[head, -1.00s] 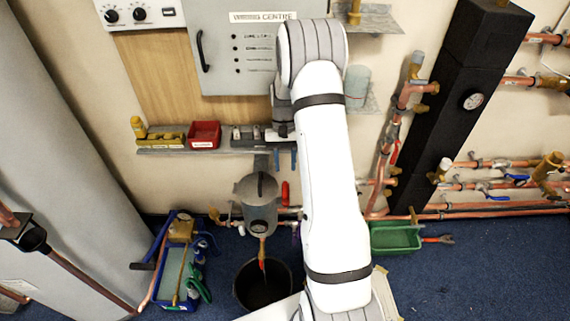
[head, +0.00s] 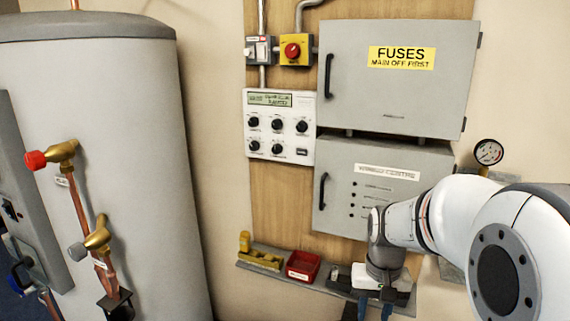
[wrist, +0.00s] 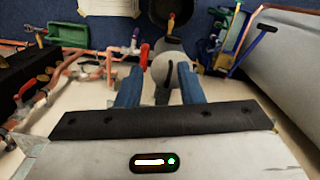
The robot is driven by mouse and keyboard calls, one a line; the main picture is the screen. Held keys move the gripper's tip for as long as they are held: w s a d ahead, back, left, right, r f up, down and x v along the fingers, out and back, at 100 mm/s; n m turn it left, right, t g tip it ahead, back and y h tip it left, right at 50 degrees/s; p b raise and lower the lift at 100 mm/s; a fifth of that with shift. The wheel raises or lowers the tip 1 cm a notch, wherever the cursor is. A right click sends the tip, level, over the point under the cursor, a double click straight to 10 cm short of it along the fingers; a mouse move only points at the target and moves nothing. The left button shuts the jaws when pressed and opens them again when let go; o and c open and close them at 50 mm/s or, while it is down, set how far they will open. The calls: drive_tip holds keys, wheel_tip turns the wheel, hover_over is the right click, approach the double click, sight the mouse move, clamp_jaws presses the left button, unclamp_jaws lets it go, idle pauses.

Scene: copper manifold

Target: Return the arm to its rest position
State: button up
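My gripper (head: 375,309) shows at the bottom of the head view, below the wall panels and to the right of the red tray, with its blue fingers pointing down. My white arm reaches in from the right edge. In the wrist view my gripper (wrist: 159,80) has its two blue fingers spread apart with nothing held between them. A grey rounded vessel (wrist: 172,67) shows beyond the fingertips, apparently at a distance. The fingertips are cut off in the head view.
A narrow wall shelf carries the red tray (head: 302,266) and brass fittings (head: 260,257). The grey fuses cabinet (head: 395,95) and a lower grey cabinet (head: 340,205) hang above. A large grey cylinder (head: 110,130) stands left. Copper pipes (wrist: 95,55) show in the wrist view.

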drive_tip(key=s+a+r+t, duration=0.1)
drive_tip(key=s+r, duration=0.1)
drive_tip(key=s, duration=0.4)
drive_tip(key=s+a+r+n+t, duration=0.1)
drive_tip(key=s+a+t, duration=0.1)
drive_tip(key=s, duration=0.4)
drive_tip(key=shift+a+r+n, duration=0.25)
drive_tip(key=shift+r+n, duration=0.05)
drive_tip(key=shift+r, duration=0.05)
